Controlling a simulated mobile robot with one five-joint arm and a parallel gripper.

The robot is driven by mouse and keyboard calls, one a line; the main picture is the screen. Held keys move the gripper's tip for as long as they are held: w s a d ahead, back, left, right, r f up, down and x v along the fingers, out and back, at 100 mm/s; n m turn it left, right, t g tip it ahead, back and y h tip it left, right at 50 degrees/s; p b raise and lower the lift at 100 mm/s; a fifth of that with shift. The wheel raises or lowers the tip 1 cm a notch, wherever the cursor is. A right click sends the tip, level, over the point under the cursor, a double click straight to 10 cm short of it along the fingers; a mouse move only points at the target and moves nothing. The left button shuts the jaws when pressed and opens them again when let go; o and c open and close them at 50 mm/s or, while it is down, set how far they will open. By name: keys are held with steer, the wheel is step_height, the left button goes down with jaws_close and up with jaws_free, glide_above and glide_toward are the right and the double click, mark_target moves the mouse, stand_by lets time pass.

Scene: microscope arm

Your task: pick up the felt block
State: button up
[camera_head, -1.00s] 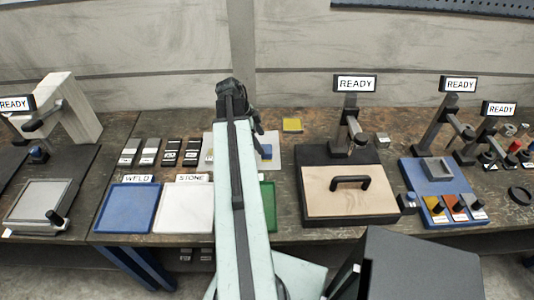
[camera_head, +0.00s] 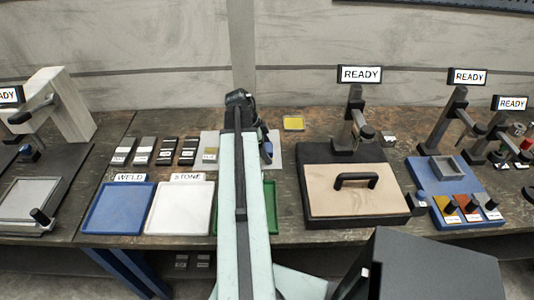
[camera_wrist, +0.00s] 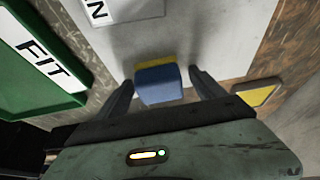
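A blue block with a yellow edge (camera_wrist: 159,84) sits on a grey sheet (camera_wrist: 215,35) in the wrist view. It may be the felt block, but its material cannot be told. My gripper (camera_wrist: 161,82) is open, with one finger on each side of this block and a visible gap on both sides. In the head view, the blue block (camera_head: 267,152) shows just right of my arm, partly hidden by it; my fingertips are hard to make out there.
A yellow piece (camera_head: 293,123) lies behind the sheet. Blue (camera_head: 118,208) and white (camera_head: 178,208) trays and several dark labelled blocks lie left; a box with a handle (camera_head: 352,212) stands right.

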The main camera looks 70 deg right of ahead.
mark_target(267, 147)
steer(key=c, duration=1.4)
step_height(267, 147, up, 10)
steer(key=p, duration=1)
steer(key=shift+r, duration=0.15)
steer(key=o, duration=0.9)
steer(key=c, duration=0.6)
